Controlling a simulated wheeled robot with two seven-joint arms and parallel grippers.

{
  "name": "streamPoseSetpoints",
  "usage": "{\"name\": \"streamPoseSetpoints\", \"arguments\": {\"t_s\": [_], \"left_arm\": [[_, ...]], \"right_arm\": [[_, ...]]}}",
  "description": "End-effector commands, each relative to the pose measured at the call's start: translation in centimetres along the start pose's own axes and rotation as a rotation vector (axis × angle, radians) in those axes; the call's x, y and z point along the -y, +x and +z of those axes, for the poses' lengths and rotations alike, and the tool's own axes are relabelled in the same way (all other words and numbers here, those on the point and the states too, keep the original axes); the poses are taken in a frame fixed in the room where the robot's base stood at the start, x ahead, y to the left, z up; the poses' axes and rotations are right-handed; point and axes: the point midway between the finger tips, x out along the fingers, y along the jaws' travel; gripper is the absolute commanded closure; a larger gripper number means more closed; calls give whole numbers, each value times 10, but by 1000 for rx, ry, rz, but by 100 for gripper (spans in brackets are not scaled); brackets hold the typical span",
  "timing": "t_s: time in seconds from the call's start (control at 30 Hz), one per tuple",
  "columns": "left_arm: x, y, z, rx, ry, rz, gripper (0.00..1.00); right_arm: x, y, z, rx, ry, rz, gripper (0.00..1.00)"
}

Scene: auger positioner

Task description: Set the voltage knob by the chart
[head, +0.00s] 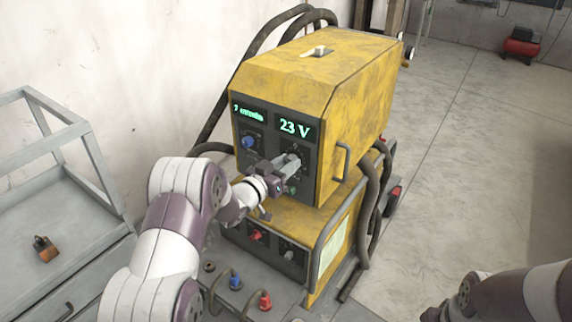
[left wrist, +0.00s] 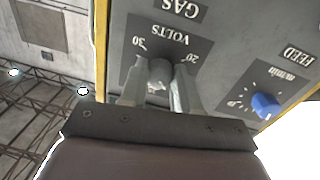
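The yellow welding machine (head: 350,85) has a dark front panel with a green display reading "23 V" (head: 294,128). Below it is the voltage knob, grey in the left wrist view (left wrist: 160,72), on a VOLTS dial marked 20 and 30. My left gripper (head: 290,163) is at this dial and hides most of the knob in the head view. In the left wrist view its two fingers (left wrist: 160,88) stand on either side of the knob, seemingly closed on it. A pale sheet (head: 332,252), perhaps the chart, is on the lower cabinet's side; its text is unreadable.
A blue feed knob (head: 249,141) sits left of the voltage dial, under a second green display (head: 248,112). A handle (head: 342,161) and thick hoses (head: 370,200) are on the right. A grey metal cart (head: 60,215) stands left.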

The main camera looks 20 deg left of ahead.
Motion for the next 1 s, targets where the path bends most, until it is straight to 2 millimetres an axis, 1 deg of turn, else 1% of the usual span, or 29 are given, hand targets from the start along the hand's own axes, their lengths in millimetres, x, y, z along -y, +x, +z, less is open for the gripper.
{"name": "streamPoseSetpoints", "arguments": {"t_s": [0.17,0.37,0.57,1.0], "left_arm": [[0,0,1,2,14,0,99],[1,0,3,7,91,-1,99],[1,0,5,16,244,-1,99],[1,0,5,44,662,-4,99]], "right_arm": [[0,3,0,0,0,0,57],[0,14,2,0,0,0,57],[0,32,4,0,0,0,57],[0,82,10,0,0,0,57]]}}
